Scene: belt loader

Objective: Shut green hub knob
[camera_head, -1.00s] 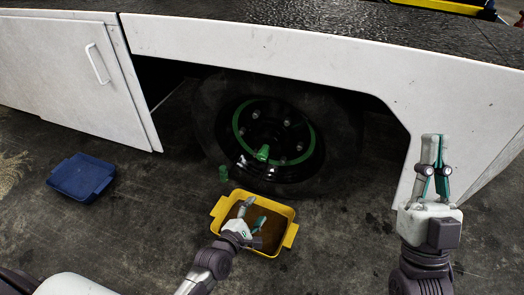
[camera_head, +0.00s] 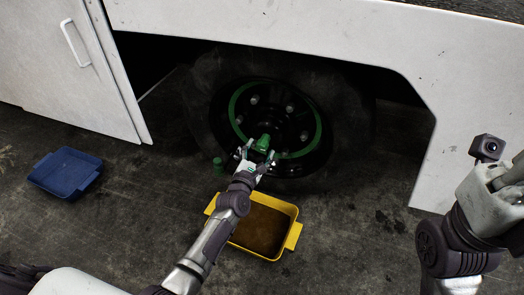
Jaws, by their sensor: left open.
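The green hub knob (camera_head: 263,142) sticks out from the hub of the dark wheel (camera_head: 315,165), which has a green ring on its rim. My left gripper (camera_head: 258,153) is open just in front of the knob, with its fingers around the knob's lower end. I cannot tell whether they touch it. The knob's near end is partly hidden by the gripper. My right gripper (camera_head: 513,172) is at the right edge, partly cut off, far from the knob, and its finger gap is not clear.
A yellow tray (camera_head: 292,236) with brown contents lies on the floor below the wheel, partly behind my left arm. A small green piece (camera_head: 218,165) stands left of the wheel. A blue tray (camera_head: 66,172) lies at left. White body panels (camera_head: 300,30) overhang the wheel.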

